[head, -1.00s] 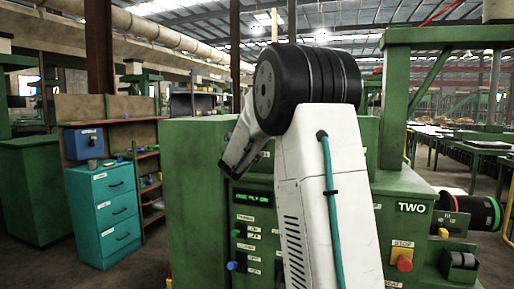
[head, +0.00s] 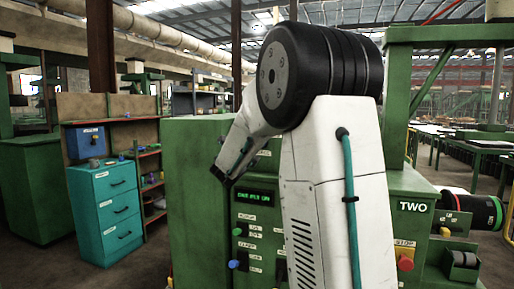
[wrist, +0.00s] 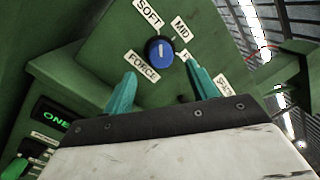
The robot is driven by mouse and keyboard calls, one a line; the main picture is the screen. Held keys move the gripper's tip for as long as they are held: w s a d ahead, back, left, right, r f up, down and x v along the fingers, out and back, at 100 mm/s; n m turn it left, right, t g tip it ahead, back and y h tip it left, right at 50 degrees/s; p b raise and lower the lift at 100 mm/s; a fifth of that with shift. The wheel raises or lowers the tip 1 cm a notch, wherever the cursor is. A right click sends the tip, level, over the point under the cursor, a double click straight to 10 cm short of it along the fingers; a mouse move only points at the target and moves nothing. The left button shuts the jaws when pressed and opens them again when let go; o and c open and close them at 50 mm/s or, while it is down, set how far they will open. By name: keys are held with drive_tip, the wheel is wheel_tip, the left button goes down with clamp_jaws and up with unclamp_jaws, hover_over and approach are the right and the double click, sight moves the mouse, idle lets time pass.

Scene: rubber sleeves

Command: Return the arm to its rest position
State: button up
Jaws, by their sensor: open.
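My arm (head: 335,190) stands large in the middle of the head view, with a white link, a black joint and a teal cable. Its forearm bends down to the left in front of the green machine (head: 190,200). My gripper's fingers cannot be made out in the head view. In the wrist view my gripper (wrist: 160,68) is open, with two teal fingers apart and nothing held. A blue knob (wrist: 160,50) on a green panel shows beyond and between the fingertips, with labels SOFT, MID and FORCE around it. I cannot tell its exact distance from the fingers.
A lit display (head: 256,196) and several small knobs are on the machine front. A red stop button (head: 405,263) is at its right. A teal drawer cabinet (head: 105,210) and a shelf (head: 150,180) stand at the left. Some floor is open beside the cabinet.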

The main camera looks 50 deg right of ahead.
drive_tip(key=shift+v, duration=1.2)
drive_tip(key=s+f+m+g+y, duration=0.2)
drive_tip(key=s+f+m+g, duration=0.55)
drive_tip(key=m, duration=0.65)
drive_tip(key=s+a+f+m+g+y, duration=0.2)
drive_tip(key=s+a+f+m+y, duration=0.25)
drive_tip(key=s+a+m, duration=0.6)
drive_tip(key=s+a+f+m+t+y, duration=0.1)
drive_tip(key=s+a+m+y, duration=0.4)
drive_tip(key=a, duration=0.8)
drive_tip(key=s+a+f+m+t+y, duration=0.2)
drive_tip(key=s+a+m+y, duration=0.3)
drive_tip(key=s+a, duration=0.4)
drive_tip(key=shift+s+a+f+y, duration=0.15)
drive_tip(key=shift+a+f+y, duration=0.35)
drive_tip(key=shift+a, duration=1.9)
